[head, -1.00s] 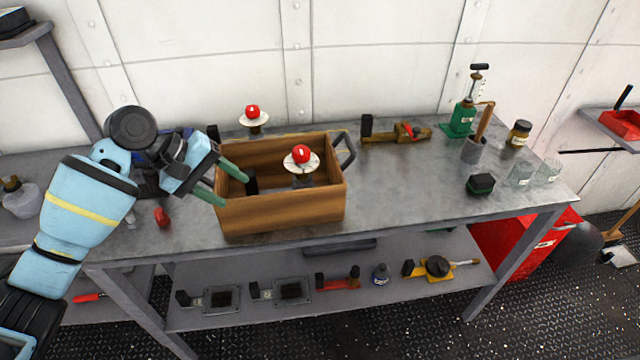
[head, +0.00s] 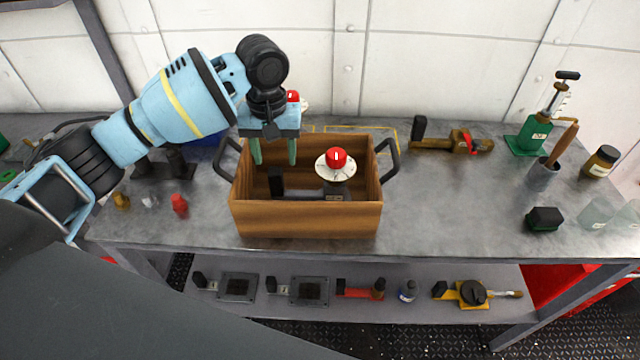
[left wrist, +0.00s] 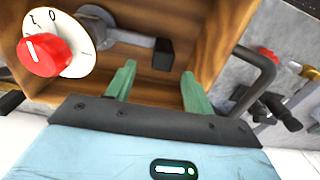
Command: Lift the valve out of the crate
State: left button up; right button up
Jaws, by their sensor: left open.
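The valve (head: 335,171) lies in the wooden crate (head: 305,220) on the workbench. It has a red knob on a white dial, a grey body and stem, and a black block grip (head: 276,183) at its left end. My left gripper (head: 273,160) is open and empty, pointing down over the crate's back left part, behind the black grip. In the left wrist view the open fingers (left wrist: 158,75) point toward the black grip (left wrist: 163,54), apart from it; the valve's red knob (left wrist: 43,55) is at the upper left. My right gripper is not in view.
The crate has dark side handles (head: 391,160). A brass-coloured tool (head: 452,142), green pump (head: 535,130) and brush cup (head: 543,175) stand right. A red item (head: 180,204) lies left.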

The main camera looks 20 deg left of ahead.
aim_at(275, 170)
pick_arm(q)
jog(key=shift+s+a+f, duration=0.1)
jog(key=shift+f, duration=1.75)
jog(key=shift+s+a+f, duration=0.1)
jog(key=shift+f, duration=1.7)
jog(key=shift+r, duration=0.1)
grip_shut()
